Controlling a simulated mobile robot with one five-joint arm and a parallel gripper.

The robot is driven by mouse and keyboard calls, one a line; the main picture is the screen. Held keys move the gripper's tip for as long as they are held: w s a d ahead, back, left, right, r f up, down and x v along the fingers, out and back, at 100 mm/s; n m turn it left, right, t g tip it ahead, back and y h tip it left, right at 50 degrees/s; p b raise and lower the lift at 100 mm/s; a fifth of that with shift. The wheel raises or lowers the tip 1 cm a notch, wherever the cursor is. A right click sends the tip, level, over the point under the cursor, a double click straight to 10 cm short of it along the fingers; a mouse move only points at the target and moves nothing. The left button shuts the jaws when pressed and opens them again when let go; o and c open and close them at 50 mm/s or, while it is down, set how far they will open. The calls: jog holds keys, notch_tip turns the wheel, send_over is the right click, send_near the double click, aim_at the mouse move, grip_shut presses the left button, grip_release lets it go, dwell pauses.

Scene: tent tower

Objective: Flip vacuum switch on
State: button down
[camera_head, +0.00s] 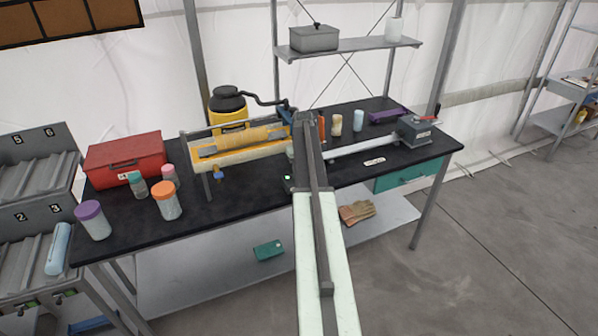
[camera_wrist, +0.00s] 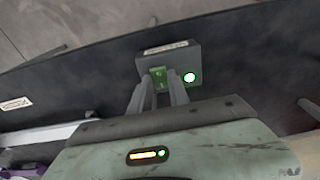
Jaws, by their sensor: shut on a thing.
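The vacuum switch box is a small dark grey box (camera_wrist: 165,58) with a pale label along its edge, in the wrist view. A green rocker switch (camera_wrist: 158,75) sits on its face. Beside it a round lamp (camera_wrist: 189,77) glows bright green-white. My gripper (camera_wrist: 159,86) has its two grey fingers close at either side of the green switch, their tips at its lower part. In the head view the box (camera_head: 287,181) is a small dark shape with a light spot on the black bench, left of my arm. My arm hides the fingers there.
On the black bench (camera_head: 245,196) stand a red case (camera_head: 126,157), lidded jars, a yellow trough with a roll (camera_head: 237,147), a yellow vacuum canister (camera_head: 228,108) and a grey lever device (camera_head: 416,130). Gloves (camera_head: 356,212) lie on the lower shelf. Floor at the right is clear.

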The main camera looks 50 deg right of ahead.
jog(key=c, duration=1.2)
grip_release()
jog(key=shift+c, duration=0.2)
jog(key=shift+r, duration=0.1)
notch_tip(320, 180, up, 8)
jog(key=p, duration=0.7)
jog(key=shift+s+a+f+p, duration=0.15)
jog(key=shift+s+f+p, duration=0.1)
jog(key=shift+s+p, duration=0.2)
